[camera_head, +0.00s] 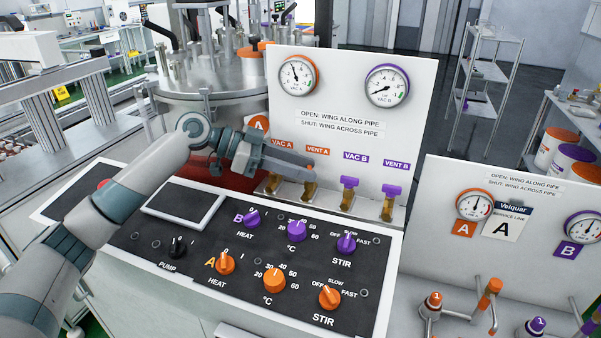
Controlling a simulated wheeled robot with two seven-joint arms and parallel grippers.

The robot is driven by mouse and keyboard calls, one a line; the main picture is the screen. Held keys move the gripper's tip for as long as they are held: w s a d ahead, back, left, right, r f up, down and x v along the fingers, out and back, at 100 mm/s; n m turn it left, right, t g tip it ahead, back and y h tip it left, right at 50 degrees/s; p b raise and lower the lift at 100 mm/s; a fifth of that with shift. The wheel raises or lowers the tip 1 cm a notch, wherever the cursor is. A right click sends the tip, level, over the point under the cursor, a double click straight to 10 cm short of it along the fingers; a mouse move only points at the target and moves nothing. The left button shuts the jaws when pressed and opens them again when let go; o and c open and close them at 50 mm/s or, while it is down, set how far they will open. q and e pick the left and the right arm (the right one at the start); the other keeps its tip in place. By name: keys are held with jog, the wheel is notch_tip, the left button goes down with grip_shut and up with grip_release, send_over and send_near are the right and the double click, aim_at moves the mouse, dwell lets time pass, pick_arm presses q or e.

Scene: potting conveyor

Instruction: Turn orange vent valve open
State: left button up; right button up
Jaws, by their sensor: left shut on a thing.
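The orange vent valve (308,192) stands under the "VENT A" label at the foot of the upright white panel. Its brass body shows below my left gripper (306,173). The gripper comes in from the left and its fingers are shut on the valve's wing. The fingers hide most of the wing, so I cannot tell whether it lies along or across the pipe. My right gripper is not in view.
The VAC A valve (272,184) is close on the left, partly under my gripper. The purple VAC B valve (349,183) and VENT B valve (391,191) stand to the right. Several knobs, among them the purple stir knob (346,243), sit on the black console in front.

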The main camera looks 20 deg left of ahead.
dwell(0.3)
pick_arm(q)
jog(key=o, duration=1)
jog(key=shift+d, duration=0.1)
jog(key=shift+o, duration=0.2)
jog(key=b+v, duration=0.3)
jog(key=v, duration=0.3)
jog(key=shift+a+f, duration=0.15)
jog(key=shift+a, duration=0.05)
jog(key=shift+s+a+r, duration=0.15)
jog(key=shift+a+r, duration=0.2)
jog(key=shift+a, duration=0.15)
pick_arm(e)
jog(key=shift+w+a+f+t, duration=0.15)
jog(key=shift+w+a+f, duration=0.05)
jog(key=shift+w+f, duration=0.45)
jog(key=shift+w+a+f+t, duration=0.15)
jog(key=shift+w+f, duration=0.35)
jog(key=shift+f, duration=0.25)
